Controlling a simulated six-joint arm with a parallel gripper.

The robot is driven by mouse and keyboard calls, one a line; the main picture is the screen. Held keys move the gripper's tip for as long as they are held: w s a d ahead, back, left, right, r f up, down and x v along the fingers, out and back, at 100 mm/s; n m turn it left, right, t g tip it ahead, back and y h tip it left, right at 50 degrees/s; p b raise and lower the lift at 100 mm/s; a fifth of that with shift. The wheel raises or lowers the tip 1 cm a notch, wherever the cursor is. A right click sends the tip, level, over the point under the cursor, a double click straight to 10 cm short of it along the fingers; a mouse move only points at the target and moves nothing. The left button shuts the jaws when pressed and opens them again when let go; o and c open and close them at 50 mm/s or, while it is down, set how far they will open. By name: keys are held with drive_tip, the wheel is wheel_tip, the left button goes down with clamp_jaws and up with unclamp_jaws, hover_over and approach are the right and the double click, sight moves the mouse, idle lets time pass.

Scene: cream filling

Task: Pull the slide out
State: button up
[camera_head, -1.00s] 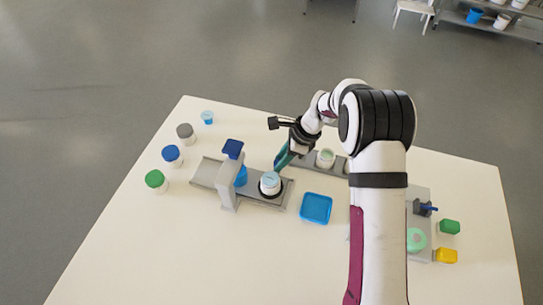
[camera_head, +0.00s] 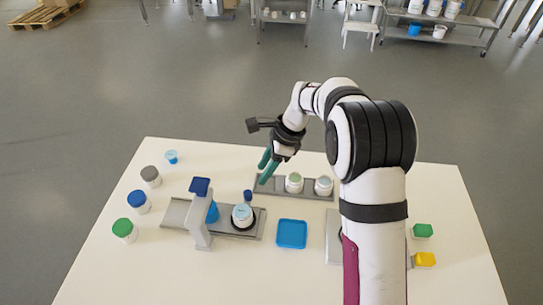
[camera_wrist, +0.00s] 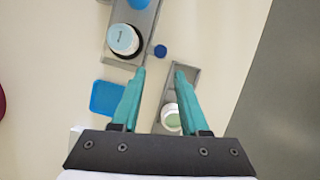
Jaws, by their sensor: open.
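The filling station (camera_head: 200,218) is grey with a blue top, and a flat grey slide (camera_head: 258,227) extends from its right side. A white jar (camera_head: 243,215) with a pale blue top stands on the slide in a black ring. A small blue knob (camera_head: 248,196) shows at the slide's back edge; it also shows beside the slide in the wrist view (camera_wrist: 160,51). My gripper (camera_head: 264,172) is open and empty, with teal fingers pointing down behind and right of the knob. In the wrist view, the fingertips (camera_wrist: 160,69) are apart, with the knob beyond them.
A grey rack (camera_head: 265,186) with two jars (camera_head: 294,182) lies right by my fingers. A blue square tray (camera_head: 291,233) lies right of the slide. Several lidded jars stand along the table's left side. Green (camera_head: 422,230) and yellow (camera_head: 424,259) blocks lie at right.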

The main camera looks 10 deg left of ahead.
drive_tip(key=v, duration=0.6)
drive_tip(key=s+d+r+n+h, duration=0.1)
drive_tip(key=s+d+r+n, duration=0.45)
drive_tip(key=s, duration=0.65)
drive_tip(key=s+d+n, duration=0.2)
drive_tip(key=s+d, duration=0.1)
drive_tip(key=s, duration=0.6)
drive_tip(key=s+d+f+n+h, duration=0.1)
drive_tip(key=s+d+n, duration=0.1)
drive_tip(key=s, duration=0.8)
drive_tip(key=shift+s+d+f+n+t+h, duration=0.25)
drive_tip(key=shift+d+n+t+h, duration=0.1)
drive_tip(key=shift+d, duration=0.45)
